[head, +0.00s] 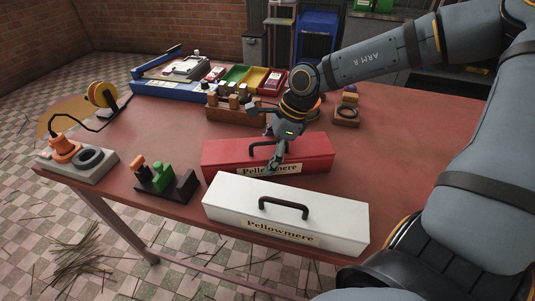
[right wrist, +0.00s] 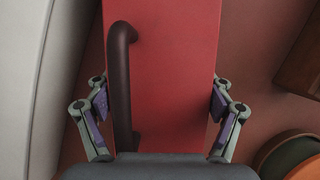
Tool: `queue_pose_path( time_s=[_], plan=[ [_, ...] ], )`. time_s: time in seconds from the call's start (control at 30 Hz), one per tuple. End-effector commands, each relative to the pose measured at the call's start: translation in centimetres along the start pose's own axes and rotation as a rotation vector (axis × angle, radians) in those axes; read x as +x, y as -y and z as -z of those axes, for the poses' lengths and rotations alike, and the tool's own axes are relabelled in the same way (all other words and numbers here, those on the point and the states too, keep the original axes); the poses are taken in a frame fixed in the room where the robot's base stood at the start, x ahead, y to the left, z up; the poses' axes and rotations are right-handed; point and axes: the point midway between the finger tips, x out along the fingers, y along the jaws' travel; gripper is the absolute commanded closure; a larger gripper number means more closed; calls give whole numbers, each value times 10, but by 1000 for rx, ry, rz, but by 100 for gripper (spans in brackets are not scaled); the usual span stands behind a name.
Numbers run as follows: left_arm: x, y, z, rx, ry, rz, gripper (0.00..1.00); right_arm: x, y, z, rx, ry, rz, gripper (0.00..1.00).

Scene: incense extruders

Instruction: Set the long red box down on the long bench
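The long red box (head: 222,152) has a dark handle on its lid and a cream "Pellowmere" label, partly hidden by my gripper. It is at the red-topped bench (head: 415,130), just behind a white box; I cannot tell whether its base touches the top. My right gripper (head: 274,162) comes down over it from above. In the right wrist view, the fingers of the gripper (right wrist: 160,105) lie against the two long sides of the red box (right wrist: 175,60), with the handle between them. My left gripper is not in view.
The white box (head: 235,205) with a black handle stands close in front. A dark block stand (head: 165,183) and a grey base with rings (head: 75,165) are to the left. A wooden rack (head: 235,112) and coloured trays (head: 235,75) stand behind. The bench's right side is clear.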

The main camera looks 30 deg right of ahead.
Motion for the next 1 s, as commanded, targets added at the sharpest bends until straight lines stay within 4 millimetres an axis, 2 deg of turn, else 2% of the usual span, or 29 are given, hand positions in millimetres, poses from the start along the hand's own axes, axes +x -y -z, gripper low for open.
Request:
queue_pose_path(
  time_s=[0.03,0.1,0.53,0.63,0.7,0.73,0.83,1.0],
  plan=[
    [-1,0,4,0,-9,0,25,0,0,0,0,0,1,10],
    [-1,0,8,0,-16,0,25,0,0,0,0,0,1,1],
    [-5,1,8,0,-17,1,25,-4,0,-2,0,0,0,0],
    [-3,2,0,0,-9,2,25,-19,1,-3,-1,8,3,0],
    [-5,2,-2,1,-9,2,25,-37,1,-4,-2,11,6,0],
    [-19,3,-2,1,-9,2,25,-51,0,-7,0,12,2,0],
    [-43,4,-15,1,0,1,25,-79,0,-9,0,12,1,0],
    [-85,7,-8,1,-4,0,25,-89,0,-6,0,2,-6,0]
  ],
)
